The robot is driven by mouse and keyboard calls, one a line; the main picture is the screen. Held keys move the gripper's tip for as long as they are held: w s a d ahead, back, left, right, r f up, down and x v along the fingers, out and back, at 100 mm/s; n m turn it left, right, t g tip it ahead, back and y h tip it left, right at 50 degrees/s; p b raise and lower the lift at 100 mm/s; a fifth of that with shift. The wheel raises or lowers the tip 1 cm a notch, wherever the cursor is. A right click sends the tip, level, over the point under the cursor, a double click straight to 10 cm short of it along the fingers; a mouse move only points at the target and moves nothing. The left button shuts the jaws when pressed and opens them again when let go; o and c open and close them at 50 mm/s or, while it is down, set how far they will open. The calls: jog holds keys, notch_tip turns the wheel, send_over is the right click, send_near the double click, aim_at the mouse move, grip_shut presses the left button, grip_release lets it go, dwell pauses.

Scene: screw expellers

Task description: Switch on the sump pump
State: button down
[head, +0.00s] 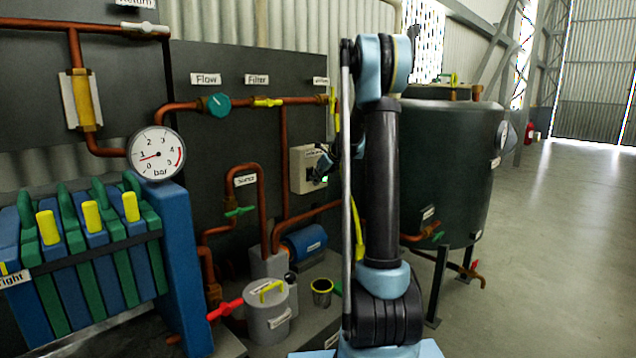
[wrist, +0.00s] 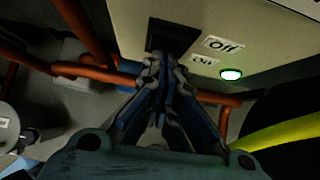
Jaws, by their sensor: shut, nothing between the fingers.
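A pale switch box (head: 302,170) is on the dark panel in the head view, partly hidden by my arm; its label is too small to read. In the wrist view the box (wrist: 240,30) has a black switch (wrist: 172,36), labels "Off" (wrist: 223,44) and "On" (wrist: 203,61), and a lit green lamp (wrist: 231,74). My gripper (wrist: 164,62) is shut and empty, its fingertips at the lower edge of the switch; I cannot tell whether they touch. The switch's position is hidden or too dark to read. A blue motor-like unit (head: 304,242) lies below the box.
Copper pipes (head: 284,150) run around the box. A yellow hose or bar (wrist: 285,131) is right of my gripper. A grey lidded pot (head: 268,315) stands below, a dark tank (head: 455,160) is at right, and open floor (head: 560,230) lies beyond.

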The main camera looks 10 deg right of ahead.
jog(key=shift+a+r, duration=0.1)
jog(key=shift+r, duration=0.7)
jog(key=s+d+f+v, duration=0.1)
jog(key=v, duration=1.2)
jog(key=shift+d+f, duration=0.15)
jog(key=shift+f, duration=0.1)
